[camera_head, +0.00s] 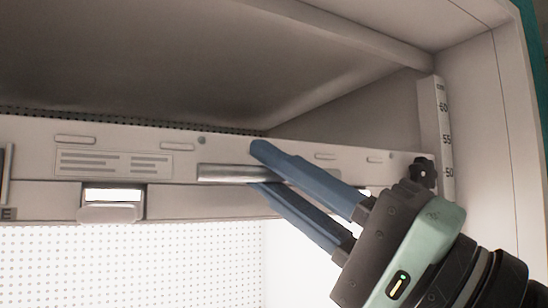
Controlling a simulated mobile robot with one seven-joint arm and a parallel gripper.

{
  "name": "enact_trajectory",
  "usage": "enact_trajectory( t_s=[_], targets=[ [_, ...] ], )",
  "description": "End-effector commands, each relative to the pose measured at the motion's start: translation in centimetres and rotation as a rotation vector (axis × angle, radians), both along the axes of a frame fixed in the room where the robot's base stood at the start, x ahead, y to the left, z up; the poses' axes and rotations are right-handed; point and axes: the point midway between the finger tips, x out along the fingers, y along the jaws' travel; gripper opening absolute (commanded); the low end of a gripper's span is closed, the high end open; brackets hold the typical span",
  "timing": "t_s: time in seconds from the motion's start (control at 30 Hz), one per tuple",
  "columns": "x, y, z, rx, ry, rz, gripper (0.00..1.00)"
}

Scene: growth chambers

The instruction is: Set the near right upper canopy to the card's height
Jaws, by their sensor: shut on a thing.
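The upper canopy (220,205) is a pale bar-fronted panel across the chamber. A metal handle bar (222,173) runs along its front. My gripper (257,170) comes from the lower right, with one blue finger above the bar and one below, and is shut on the handle. A white height scale (444,125) marked in cm, with 50, 55 and 60 readable, stands upright at the right. A dark knob (422,168) at the canopy's right end sits close to the 50 mark. My gripper hides part of the canopy's right side. No readable height card shows.
The pale chamber side wall (490,130) stands close to the right of the scale. A bright latch-like box (112,213) hangs on the canopy at the left. A printed label (113,163) is above it. Below is a perforated back wall (130,265).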

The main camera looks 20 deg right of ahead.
Motion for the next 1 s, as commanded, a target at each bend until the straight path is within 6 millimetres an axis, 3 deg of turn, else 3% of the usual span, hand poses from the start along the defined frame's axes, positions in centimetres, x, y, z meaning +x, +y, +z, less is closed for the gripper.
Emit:
enact_trajectory(
  t_s=[0.1,0.47,0.5,0.53,1.0],
  targets=[
    [0.12,0.07,-1.22,0.0,0.003,0.002,0.0],
    [0.07,0.04,-1.03,0.001,-0.001,0.001,0.0],
    [0.07,0.04,-1.03,0.0,-0.001,0.0,0.23],
    [0.07,0.04,-1.03,0.0,-0.001,0.0,0.28],
    [0.54,0.13,-1.67,0.002,0.0,0.001,0.28]
  ],
)
